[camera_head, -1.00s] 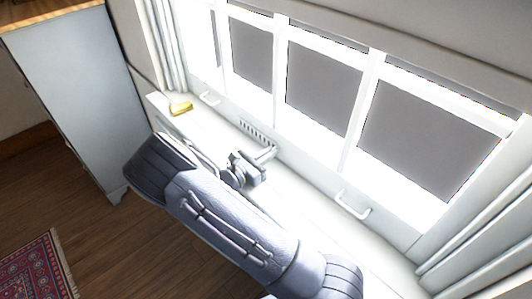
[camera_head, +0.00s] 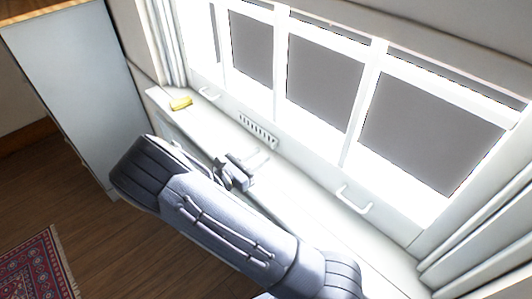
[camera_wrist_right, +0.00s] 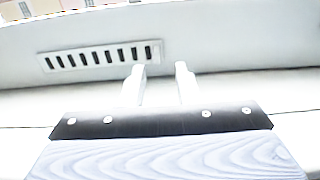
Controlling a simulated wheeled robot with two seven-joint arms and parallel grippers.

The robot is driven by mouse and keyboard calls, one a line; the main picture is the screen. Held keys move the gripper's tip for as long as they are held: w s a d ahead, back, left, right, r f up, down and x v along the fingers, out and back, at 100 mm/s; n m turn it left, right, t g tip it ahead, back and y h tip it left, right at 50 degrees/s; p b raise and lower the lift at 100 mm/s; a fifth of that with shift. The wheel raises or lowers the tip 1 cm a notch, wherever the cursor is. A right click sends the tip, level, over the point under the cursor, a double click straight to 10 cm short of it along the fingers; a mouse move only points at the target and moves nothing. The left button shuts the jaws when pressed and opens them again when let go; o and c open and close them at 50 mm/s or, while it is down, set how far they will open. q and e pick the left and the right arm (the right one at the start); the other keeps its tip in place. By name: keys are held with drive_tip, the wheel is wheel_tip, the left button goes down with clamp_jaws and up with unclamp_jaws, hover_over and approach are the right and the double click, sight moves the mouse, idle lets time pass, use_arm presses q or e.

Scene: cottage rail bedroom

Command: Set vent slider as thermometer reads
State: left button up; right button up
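A pale vent grille (camera_head: 258,131) with a row of dark slots is set in the white panel below the windows. It also shows in the right wrist view (camera_wrist_right: 100,57), at upper left, with its slots mostly dark. I cannot make out a separate slider knob. My right gripper (camera_head: 258,159) is over the white sill, just in front of the vent and apart from it. In the right wrist view its two pale fingers (camera_wrist_right: 162,78) stand apart with nothing between them, to the right of the vent's lower edge. No thermometer can be made out. My left gripper is out of view.
A small yellow object (camera_head: 181,103) lies at the sill's far left end. White handles (camera_head: 354,199) stick out from the window frames. A pale cabinet (camera_head: 75,80) stands at left. The white sill (camera_head: 310,205) looks clear to the right of my gripper.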

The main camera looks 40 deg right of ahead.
drive_tip(key=shift+s+a, duration=0.15)
drive_tip(key=shift+a, duration=1.45)
